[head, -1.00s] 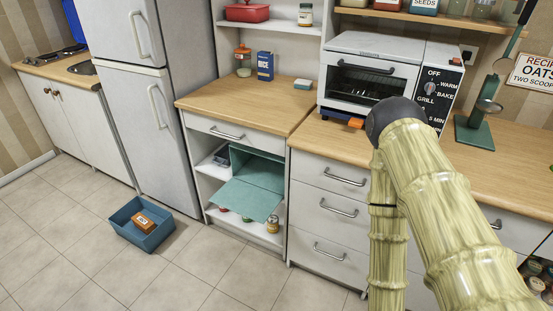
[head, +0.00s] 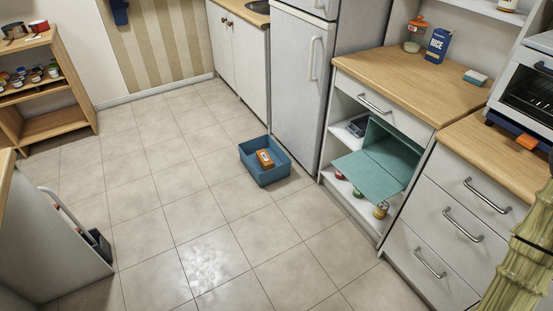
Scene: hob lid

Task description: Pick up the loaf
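I see nothing that I can tell for sure is a loaf. A small orange-brown block with a pale label (head: 265,158) lies in a blue open bin (head: 269,177) on the floor, in front of the fridge. I cannot tell whether this block is the loaf. Part of my own arm shows at the right edge of the head view. My gripper is outside the view.
A teal flap (head: 371,173) hangs open from the low cabinet, above several jars. A toaster oven (head: 534,90) stands on the right counter, with an orange item (head: 527,142) before it. A wooden shelf (head: 49,90) stands at the far left. The tiled floor (head: 190,180) is largely clear.

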